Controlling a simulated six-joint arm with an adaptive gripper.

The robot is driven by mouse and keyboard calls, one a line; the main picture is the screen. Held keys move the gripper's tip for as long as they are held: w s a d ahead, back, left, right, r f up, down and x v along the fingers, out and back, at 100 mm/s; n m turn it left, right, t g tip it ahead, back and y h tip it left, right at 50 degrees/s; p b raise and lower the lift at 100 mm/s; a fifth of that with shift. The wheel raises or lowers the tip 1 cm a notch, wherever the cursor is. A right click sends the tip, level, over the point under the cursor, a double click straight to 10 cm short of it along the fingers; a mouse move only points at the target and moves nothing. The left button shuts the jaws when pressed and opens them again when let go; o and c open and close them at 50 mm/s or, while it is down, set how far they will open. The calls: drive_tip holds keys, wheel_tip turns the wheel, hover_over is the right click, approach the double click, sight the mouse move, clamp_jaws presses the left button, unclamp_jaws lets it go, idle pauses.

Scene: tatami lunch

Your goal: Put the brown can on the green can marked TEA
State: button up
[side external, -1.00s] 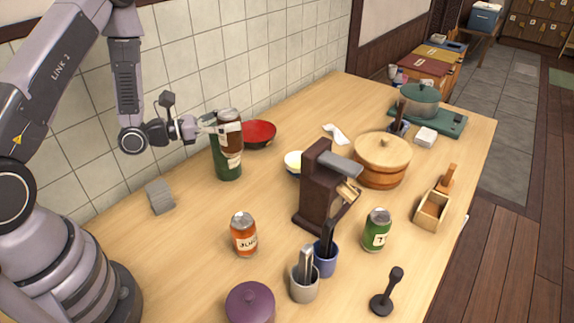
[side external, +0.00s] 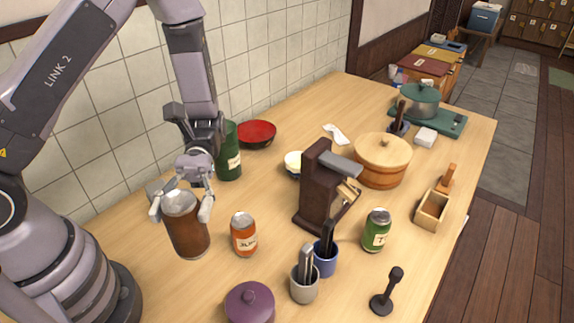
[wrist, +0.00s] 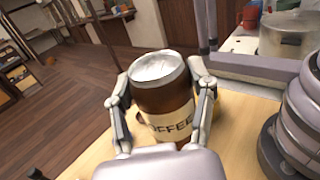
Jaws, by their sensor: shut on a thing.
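The brown can (side external: 188,228), with a silver top, is held between the fingers of my gripper (side external: 182,207) at the left of the side external view. It looks close to upright and raised above the table. In the wrist view the same brown can (wrist: 162,100) shows a cream label reading COFFEE, with the fingers of my gripper (wrist: 161,92) on both sides. The green can (side external: 376,231) stands upright on the table, well to the right of my gripper. Its pale label is only partly readable. I cannot pick it out in the wrist view.
An orange can (side external: 243,234) stands between my gripper and the green can. A tall brown device (side external: 316,190), a blue cup (side external: 325,262) and a grey cup (side external: 304,286) with utensils also stand between. A purple lidded pot (side external: 250,303) is in front. A tall green canister (side external: 229,160) stands behind.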

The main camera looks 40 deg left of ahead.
drive_tip(key=s+a+f+m+g+y, duration=0.25)
drive_tip(key=a+m+y, duration=0.75)
drive_tip(key=y, duration=0.8)
drive_tip(key=w+d+r+m+t+y, duration=0.1)
drive_tip(key=w+m+t+y, duration=1)
drive_tip(key=w+m+t, duration=0.45)
drive_tip(key=w+d+r+m+t+h, duration=0.35)
drive_tip(key=d+m+t, duration=0.25)
drive_tip(key=d+t, duration=0.25)
drive_tip(key=w+d+r+m+t+h, duration=0.35)
drive_tip(key=d+m+t+h, duration=0.2)
drive_tip(key=d+t, duration=0.35)
drive_tip(key=w+d+f+g+y, duration=0.1)
drive_tip(key=w+d+f, duration=0.7)
drive_tip(key=w+f, duration=0.3)
drive_tip(key=shift+w+d+f, duration=0.35)
drive_tip(key=shift+f, duration=0.8)
